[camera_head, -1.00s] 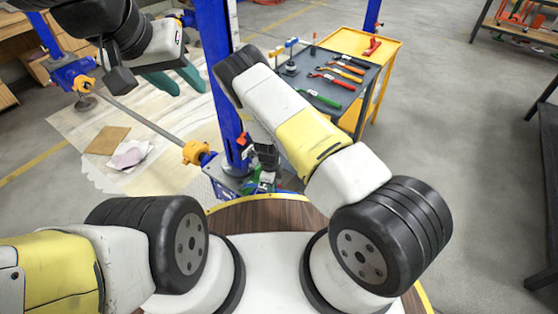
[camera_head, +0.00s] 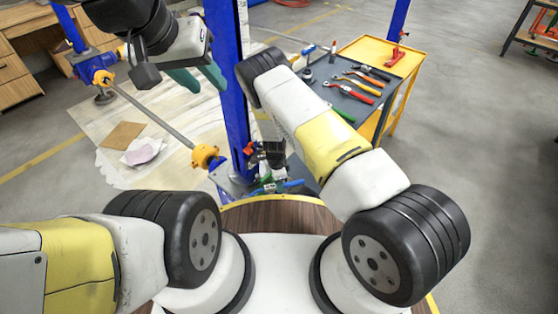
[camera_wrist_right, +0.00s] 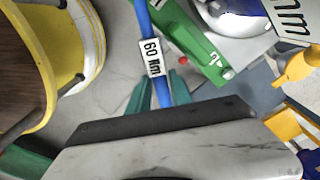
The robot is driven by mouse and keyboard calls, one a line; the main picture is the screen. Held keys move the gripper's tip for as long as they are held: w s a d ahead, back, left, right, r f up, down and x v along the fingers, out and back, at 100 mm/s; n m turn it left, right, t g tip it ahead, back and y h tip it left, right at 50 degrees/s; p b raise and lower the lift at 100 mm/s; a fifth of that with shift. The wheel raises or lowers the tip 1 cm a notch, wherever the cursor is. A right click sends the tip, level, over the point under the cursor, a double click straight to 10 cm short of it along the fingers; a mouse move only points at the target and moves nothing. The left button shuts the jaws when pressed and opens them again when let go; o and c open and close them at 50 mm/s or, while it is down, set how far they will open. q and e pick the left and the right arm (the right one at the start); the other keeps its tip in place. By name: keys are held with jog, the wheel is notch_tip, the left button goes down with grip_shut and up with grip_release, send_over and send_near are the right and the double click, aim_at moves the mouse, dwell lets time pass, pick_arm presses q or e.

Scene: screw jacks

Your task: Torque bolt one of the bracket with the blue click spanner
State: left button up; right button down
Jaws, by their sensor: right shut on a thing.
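The blue click spanner (camera_wrist_right: 162,88) carries a white "60 Nm" label in the right wrist view. My right gripper (camera_wrist_right: 160,90) has its teal fingers shut on its blue shaft. In the head view the spanner (camera_head: 291,184) shows as a short blue bar beside my right gripper (camera_head: 266,180), low by the foot of the blue post (camera_head: 230,95). My left gripper (camera_head: 204,84) is at upper left, its teal fingers apart and empty. The bracket and bolt one cannot be made out clearly; the spanner's working end is out of the wrist view.
A green part (camera_wrist_right: 190,42) with a white label lies close beside the spanner in the wrist view. A cart (camera_head: 368,100) with several coloured spanners stands at right. A grey rod (camera_head: 150,118) runs between blue jack parts.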

jog(key=shift+w+a+n, duration=0.15)
jog(key=shift+w+n, duration=0.45)
jog(key=shift+w, duration=0.05)
jog(key=shift+f, duration=0.85)
dwell(0.4)
jog(key=s+m, duration=1)
jog(key=s, duration=0.2)
jog(key=shift+a+g, duration=0.25)
jog(key=shift+g, duration=0.05)
dwell(1.5)
